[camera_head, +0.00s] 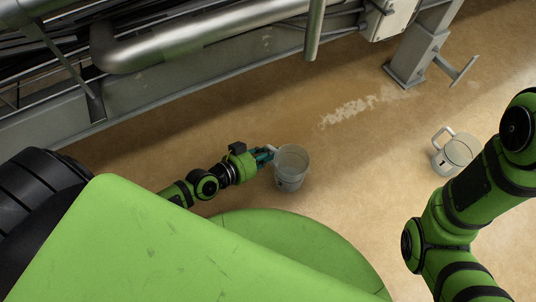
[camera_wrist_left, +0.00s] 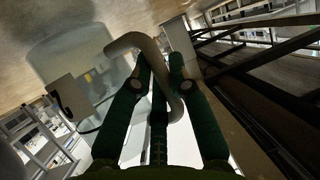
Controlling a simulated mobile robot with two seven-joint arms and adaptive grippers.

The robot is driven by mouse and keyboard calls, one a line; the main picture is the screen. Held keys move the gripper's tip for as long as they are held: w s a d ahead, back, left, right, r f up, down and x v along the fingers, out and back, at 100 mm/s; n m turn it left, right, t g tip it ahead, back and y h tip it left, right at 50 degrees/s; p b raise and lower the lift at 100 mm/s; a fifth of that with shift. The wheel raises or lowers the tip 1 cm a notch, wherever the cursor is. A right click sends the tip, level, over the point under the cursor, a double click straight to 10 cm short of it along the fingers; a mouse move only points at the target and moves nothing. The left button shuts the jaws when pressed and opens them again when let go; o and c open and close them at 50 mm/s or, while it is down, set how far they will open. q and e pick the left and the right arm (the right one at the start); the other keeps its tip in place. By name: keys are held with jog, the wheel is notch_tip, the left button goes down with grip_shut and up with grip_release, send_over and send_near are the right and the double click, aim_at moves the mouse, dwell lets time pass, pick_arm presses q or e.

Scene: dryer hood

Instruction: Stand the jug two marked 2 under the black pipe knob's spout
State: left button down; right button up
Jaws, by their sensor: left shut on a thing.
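A clear jug (camera_head: 291,168) with a small dark mark is near the middle of the head view; I cannot read the mark. My left gripper (camera_head: 265,154) is shut on this jug's handle, at the jug's left side. In the left wrist view the gripper's green fingers (camera_wrist_left: 160,66) close around the pale curved handle (camera_wrist_left: 128,43), with the translucent jug body (camera_wrist_left: 72,60) beyond. I cannot tell whether the jug touches the floor. A vertical pipe end (camera_head: 314,32) hangs behind it, up and right. No black knob is clearly visible. My right gripper is out of view.
A second clear jug (camera_head: 457,151) with a white handle stands on the floor at right, beside my right arm. A grey metal foot (camera_head: 408,68) stands at the back right. Large pipes (camera_head: 190,38) and a beam line the back. The brown floor between the jugs is clear.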

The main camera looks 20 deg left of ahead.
pick_arm(q)
jog(key=shift+f, duration=0.5)
jog(key=shift+r, duration=0.2)
jog(key=shift+f, duration=0.2)
jog(key=c, duration=1.2)
grip_release()
